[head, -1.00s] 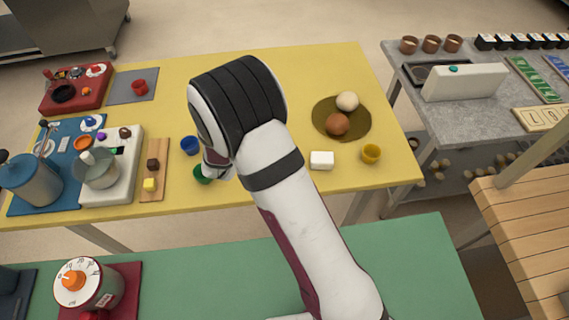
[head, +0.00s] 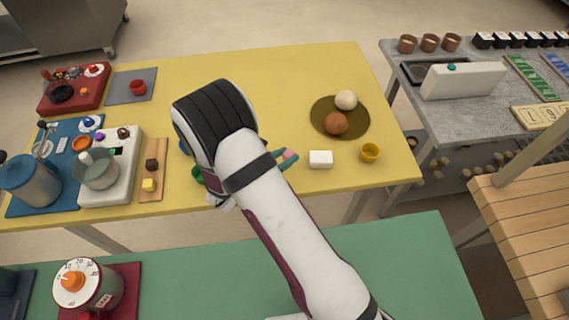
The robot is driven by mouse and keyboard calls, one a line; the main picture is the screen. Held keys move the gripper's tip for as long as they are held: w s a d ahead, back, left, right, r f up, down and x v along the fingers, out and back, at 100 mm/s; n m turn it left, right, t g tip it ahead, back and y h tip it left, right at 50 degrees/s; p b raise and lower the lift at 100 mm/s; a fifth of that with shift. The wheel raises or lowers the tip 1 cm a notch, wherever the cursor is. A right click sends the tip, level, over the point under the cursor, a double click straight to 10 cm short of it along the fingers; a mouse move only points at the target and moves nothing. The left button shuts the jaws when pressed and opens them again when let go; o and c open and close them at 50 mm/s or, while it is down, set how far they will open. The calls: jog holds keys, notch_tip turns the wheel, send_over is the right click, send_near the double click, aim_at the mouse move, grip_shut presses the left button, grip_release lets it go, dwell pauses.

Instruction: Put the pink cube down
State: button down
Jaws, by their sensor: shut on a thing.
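My gripper (head: 220,201) is mostly hidden behind my own wrist, near the front edge of the yellow table (head: 300,85). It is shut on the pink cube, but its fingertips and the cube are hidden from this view. How high the cube is above the table cannot be told.
A green cup (head: 197,174) is partly hidden beside my wrist. A wooden board (head: 152,197) with small cubes lies left. The table's back middle is clear.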

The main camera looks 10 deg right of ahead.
notch_tip(320, 180, down, 4)
jog(key=shift+a+f, duration=0.1)
jog(key=shift+a, duration=0.05)
jog(key=c, duration=0.6)
grip_release()
jog(key=shift+f, duration=0.1)
